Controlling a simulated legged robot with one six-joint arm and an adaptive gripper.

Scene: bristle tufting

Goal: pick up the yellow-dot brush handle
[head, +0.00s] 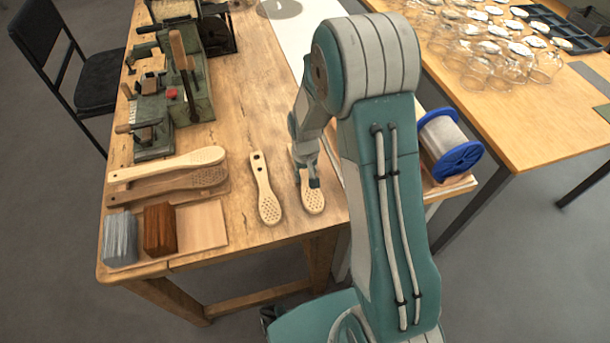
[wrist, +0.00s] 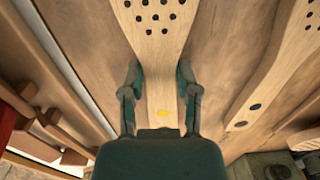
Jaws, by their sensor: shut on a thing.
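The yellow-dot brush handle (wrist: 160,50) is pale wood with a drilled head and a yellow dot near its neck. In the wrist view it runs between the two fingers of my gripper (wrist: 160,78), which are shut on it from both sides. In the head view the handle's drilled head (head: 313,201) shows near the table's front edge, and my gripper (head: 307,173) and arm hide the rest. I cannot tell whether the handle is clear of the table. A second handle (head: 266,190) with a dark dot lies to its left; it also shows in the wrist view (wrist: 285,65).
The wooden table (head: 245,110) carries stacked handles (head: 165,165), a grey bristle bundle (head: 120,238) and a brown one (head: 160,229) at left. Green tools (head: 190,95) stand behind. A blue-flanged spool (head: 450,145) is right of my arm. The table's middle is clear.

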